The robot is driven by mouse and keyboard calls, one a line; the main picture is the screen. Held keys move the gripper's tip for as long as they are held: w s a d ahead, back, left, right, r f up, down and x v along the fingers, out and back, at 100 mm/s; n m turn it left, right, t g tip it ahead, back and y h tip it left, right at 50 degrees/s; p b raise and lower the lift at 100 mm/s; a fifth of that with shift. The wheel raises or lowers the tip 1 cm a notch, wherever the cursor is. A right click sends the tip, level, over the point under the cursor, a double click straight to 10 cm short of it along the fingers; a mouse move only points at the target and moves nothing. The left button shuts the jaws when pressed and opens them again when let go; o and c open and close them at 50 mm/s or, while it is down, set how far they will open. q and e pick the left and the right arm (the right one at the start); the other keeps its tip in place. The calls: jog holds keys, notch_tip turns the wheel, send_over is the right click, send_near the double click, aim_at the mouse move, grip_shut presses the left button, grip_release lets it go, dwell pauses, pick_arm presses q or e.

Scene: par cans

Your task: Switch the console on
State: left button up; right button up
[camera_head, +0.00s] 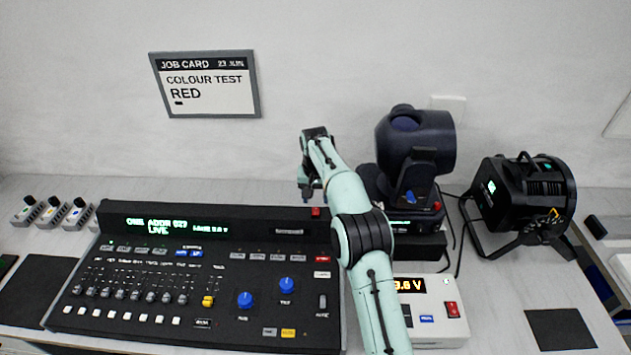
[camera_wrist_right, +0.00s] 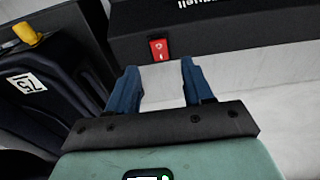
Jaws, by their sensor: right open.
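The console (camera_head: 240,262) is a wide black desk with faders, buttons and blue knobs. Its display (camera_head: 150,225) is lit with green and white text, including "LIVE". A small red switch (camera_head: 316,211) sits at the right of its raised back edge. In the right wrist view the red switch (camera_wrist_right: 159,49) shows on the black housing, ahead of and between the fingertips. My right gripper (camera_head: 307,189) is over the back edge, just above and left of the switch. In the right wrist view its blue fingers (camera_wrist_right: 158,72) are apart and empty. My left gripper is not in view.
A moving-head light (camera_head: 415,145) and a black par can (camera_head: 525,195) stand behind. A job card (camera_head: 205,85) reading "RED" hangs on the wall.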

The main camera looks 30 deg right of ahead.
aim_at(316, 215)
notch_tip(316, 215, up, 8)
jog(key=shift+s+a, duration=0.25)
jog(key=shift+s, duration=0.15)
dwell(0.4)
